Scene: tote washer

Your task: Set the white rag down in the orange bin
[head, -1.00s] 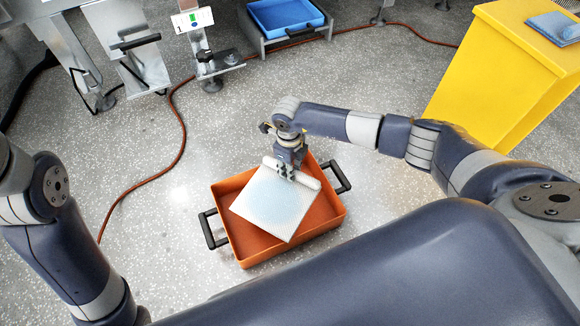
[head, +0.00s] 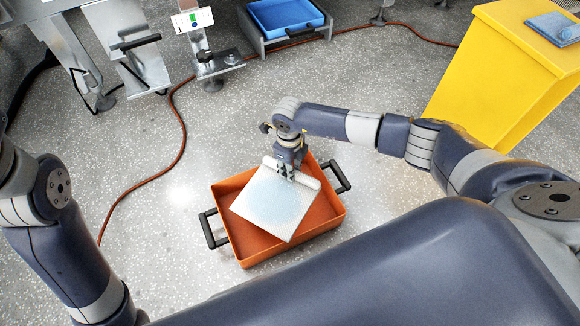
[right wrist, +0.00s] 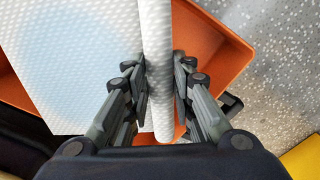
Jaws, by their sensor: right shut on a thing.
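The white rag (head: 276,204) has a pale blue round patch and a rolled edge. My right gripper (head: 286,172) is shut on that rolled edge. The right wrist view shows the fingers (right wrist: 160,82) on both sides of the roll, with the rag (right wrist: 75,60) spreading to the left. The orange bin (head: 331,213) stands on the floor with black handles at two ends. The rag lies over the bin's opening, tilted, with a lower corner near the front wall. I cannot tell whether it touches the bin's floor. My left gripper is out of view.
A red hose (head: 180,130) runs along the floor at the left. A yellow cabinet (head: 495,75) with a folded blue cloth (head: 553,28) on top stands at the right. A blue tray (head: 285,16) sits on a low stand at the back. Floor around the bin is clear.

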